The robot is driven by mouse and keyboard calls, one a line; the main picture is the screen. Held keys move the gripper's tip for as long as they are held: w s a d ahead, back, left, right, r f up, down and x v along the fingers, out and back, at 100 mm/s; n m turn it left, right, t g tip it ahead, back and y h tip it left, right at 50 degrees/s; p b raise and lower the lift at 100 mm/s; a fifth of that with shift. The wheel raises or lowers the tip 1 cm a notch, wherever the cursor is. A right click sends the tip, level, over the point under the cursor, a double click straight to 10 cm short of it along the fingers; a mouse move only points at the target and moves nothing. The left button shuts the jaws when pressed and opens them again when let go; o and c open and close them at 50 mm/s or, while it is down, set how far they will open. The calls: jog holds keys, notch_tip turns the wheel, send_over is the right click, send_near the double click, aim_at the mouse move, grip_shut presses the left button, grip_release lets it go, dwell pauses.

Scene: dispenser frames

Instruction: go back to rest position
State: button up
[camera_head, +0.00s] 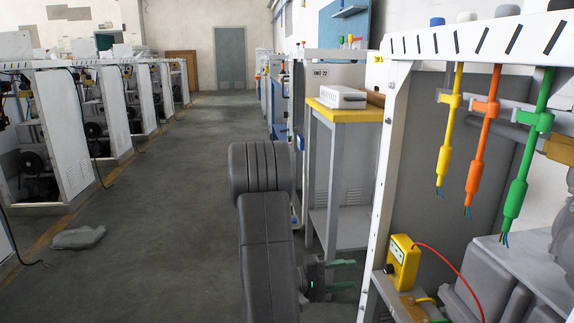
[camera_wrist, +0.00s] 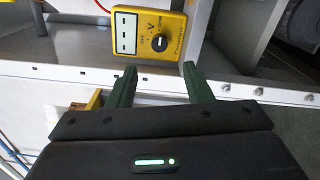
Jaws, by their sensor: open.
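My gripper (camera_head: 350,274) shows low in the head view, its two green fingers apart with nothing between them. My dark grey arm reaches down to it. In the wrist view my gripper (camera_wrist: 158,75) is also open and empty, its fingers pointing toward a white metal ledge. A yellow multimeter (camera_wrist: 148,34) with a black dial lies beyond the fingertips there. In the head view the multimeter (camera_head: 402,263) stands at the dispenser frame's lower edge, right of my gripper and apart from it.
The white dispenser frame (camera_head: 388,150) rises close on the right, with yellow (camera_head: 450,130), orange (camera_head: 482,140) and green (camera_head: 524,160) cables hanging from it. A yellow-topped table (camera_head: 345,114) bears a white box (camera_head: 342,97). The aisle floor (camera_head: 190,200) at left is mostly clear.

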aim_at(384, 269)
jog(key=d, duration=0.3)
jog(key=d+b, duration=0.1)
jog(key=d, duration=0.2)
jog(key=w+d+b, duration=0.1)
jog(key=d, duration=0.2)
jog(key=shift+w+d, duration=0.1)
jog(key=shift+d, duration=0.1)
jog(key=shift+d+r+n+p, duration=0.1)
jog(key=shift+r+n+p, duration=0.15)
jog(key=shift+n+p, duration=0.2)
jog(key=n+p, duration=0.2)
jog(key=shift+w+p, duration=0.1)
jog(key=shift+p, duration=0.25)
jog(key=n+p, duration=0.3)
jog(key=p, duration=0.2)
jog(key=shift+n, duration=0.35)
jog(key=n+p, duration=0.5)
jog(key=p, duration=0.2)
jog(key=shift+f+n+p, duration=0.1)
jog(key=shift+n+p, duration=1.2)
jog(key=shift+p, duration=0.05)
